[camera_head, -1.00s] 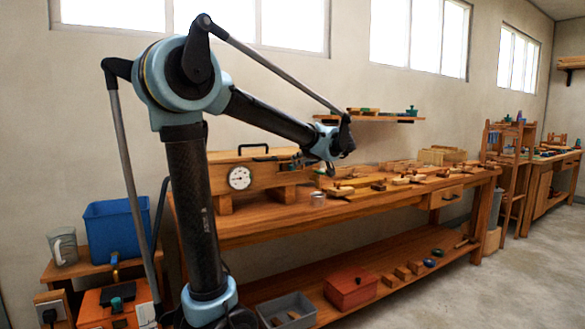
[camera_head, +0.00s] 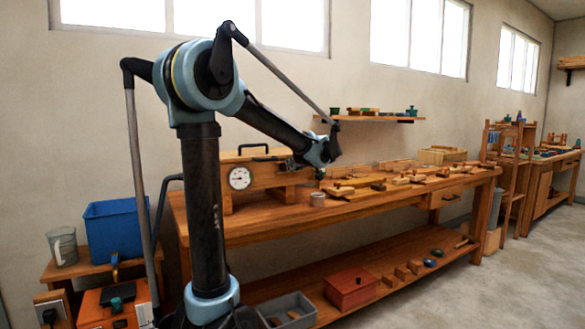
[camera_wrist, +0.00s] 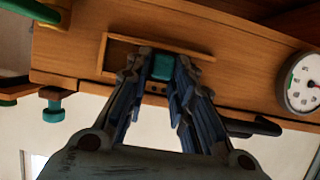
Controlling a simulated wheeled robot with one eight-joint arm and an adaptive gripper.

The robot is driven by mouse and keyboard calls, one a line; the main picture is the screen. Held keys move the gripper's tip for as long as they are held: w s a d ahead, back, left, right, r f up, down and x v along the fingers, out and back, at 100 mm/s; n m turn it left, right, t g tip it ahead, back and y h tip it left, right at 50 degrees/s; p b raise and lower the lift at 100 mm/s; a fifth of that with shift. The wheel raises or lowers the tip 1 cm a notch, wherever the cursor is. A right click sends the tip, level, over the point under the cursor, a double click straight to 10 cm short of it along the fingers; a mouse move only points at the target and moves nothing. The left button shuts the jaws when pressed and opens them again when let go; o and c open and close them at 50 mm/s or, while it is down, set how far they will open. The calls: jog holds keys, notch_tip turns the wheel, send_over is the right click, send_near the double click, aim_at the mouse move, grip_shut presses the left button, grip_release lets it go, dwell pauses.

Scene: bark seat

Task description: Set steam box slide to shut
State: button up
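The steam box (camera_head: 262,181) is a long wooden box with a round white dial, a black top handle and wooden feet, on the left part of the workbench. In the wrist view its wooden face (camera_wrist: 240,62) has a framed recess (camera_wrist: 122,57) with a teal knob (camera_wrist: 162,66) in it, seemingly the slide's. My gripper (camera_wrist: 162,72) reaches to the recess, with one finger on each side of the knob. I cannot tell whether the fingers press on it. In the head view my gripper (camera_head: 294,163) is at the box's right part, and the arm hides the slide.
A metal can (camera_head: 317,199) and several wooden pieces stand on the workbench (camera_head: 270,220). A wall shelf (camera_head: 370,119) hangs above. A blue bin (camera_head: 112,232) stands at the left.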

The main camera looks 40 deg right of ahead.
aim_at(284, 167)
grip_shut()
jog(key=shift+w+a, duration=0.15)
jog(key=shift+a, duration=1.3)
jog(key=o, duration=0.7)
grip_release()
jog(key=shift+a, duration=0.15)
jog(key=shift+s+r, duration=0.1)
jog(key=shift+s, duration=0.2)
jog(key=d+v, duration=0.1)
jog(key=v, duration=1)
jog(key=shift+a, duration=0.45)
jog(key=shift+s+a, duration=0.1)
